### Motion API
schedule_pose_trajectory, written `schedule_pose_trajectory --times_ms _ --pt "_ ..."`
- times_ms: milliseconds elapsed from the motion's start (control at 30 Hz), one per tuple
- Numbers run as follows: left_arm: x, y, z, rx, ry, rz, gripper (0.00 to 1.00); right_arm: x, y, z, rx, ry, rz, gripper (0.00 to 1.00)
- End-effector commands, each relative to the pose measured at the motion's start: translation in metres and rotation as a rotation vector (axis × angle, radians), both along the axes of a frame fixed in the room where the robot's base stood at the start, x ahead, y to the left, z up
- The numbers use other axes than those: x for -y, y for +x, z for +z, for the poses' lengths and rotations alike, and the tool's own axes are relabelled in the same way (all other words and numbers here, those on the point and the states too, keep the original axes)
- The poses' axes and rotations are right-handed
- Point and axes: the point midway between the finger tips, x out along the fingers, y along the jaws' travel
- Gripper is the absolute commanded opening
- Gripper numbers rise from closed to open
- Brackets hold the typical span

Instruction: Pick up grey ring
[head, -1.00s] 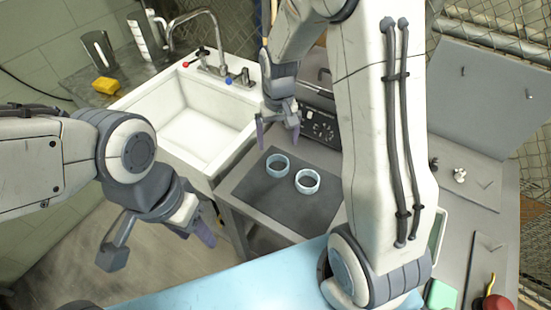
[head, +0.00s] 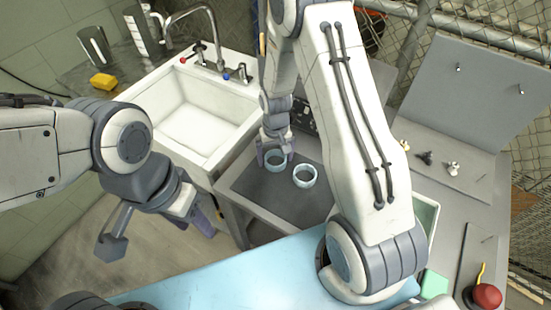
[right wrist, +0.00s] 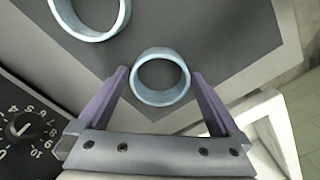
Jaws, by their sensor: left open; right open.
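Two pale blue-grey rings lie on a dark mat (head: 275,205). The left ring (head: 276,168) in the head view has my right gripper (head: 275,154) over it, open, with a finger at each side. In the right wrist view this ring (right wrist: 160,98) sits between the two purple fingers of my right gripper (right wrist: 158,76). The other ring (head: 305,184) is just to the right, and shows at the top left of the right wrist view (right wrist: 90,36). My left gripper (head: 203,219) is open and empty, left of the mat's table.
A white sink (head: 200,120) stands left of the mat. A device with a dial (right wrist: 20,127) is close to my right gripper. A grey panel (head: 475,95) and a red knob (head: 487,296) are at the right.

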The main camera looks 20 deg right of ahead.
Motion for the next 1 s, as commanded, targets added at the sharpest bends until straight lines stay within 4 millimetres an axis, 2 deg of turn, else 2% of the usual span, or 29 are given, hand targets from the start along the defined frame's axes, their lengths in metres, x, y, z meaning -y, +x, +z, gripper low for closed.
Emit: schedule_pose_trajectory --times_ms 167,267,333,400,767,867,1000 --pt "0.000 0.000 0.000 0.000 0.000 0.000 0.50 0.000 0.000 0.000 0.000 0.000 0.000 1.00" --pt "0.000 0.000 0.000 0.000 0.000 0.000 0.50 0.000 0.000 0.000 0.000 0.000 0.000 0.66" --pt "0.000 0.000 0.000 0.000 0.000 0.000 0.50 0.000 0.000 0.000 0.000 0.000 0.000 0.39" --pt "0.000 0.000 0.000 0.000 0.000 0.000 0.50 0.000 0.000 0.000 0.000 0.000 0.000 0.20" --pt "0.000 0.000 -0.003 0.000 0.000 0.000 0.50 0.000 0.001 0.006 0.001 0.000 0.000 0.20" --pt "0.000 0.000 -0.006 0.000 0.000 0.000 0.50 0.000 0.001 0.015 0.004 0.000 0.000 0.20" --pt "0.000 0.000 -0.012 0.000 0.000 -0.001 0.50 0.000 0.002 0.038 0.007 0.000 0.000 0.20"
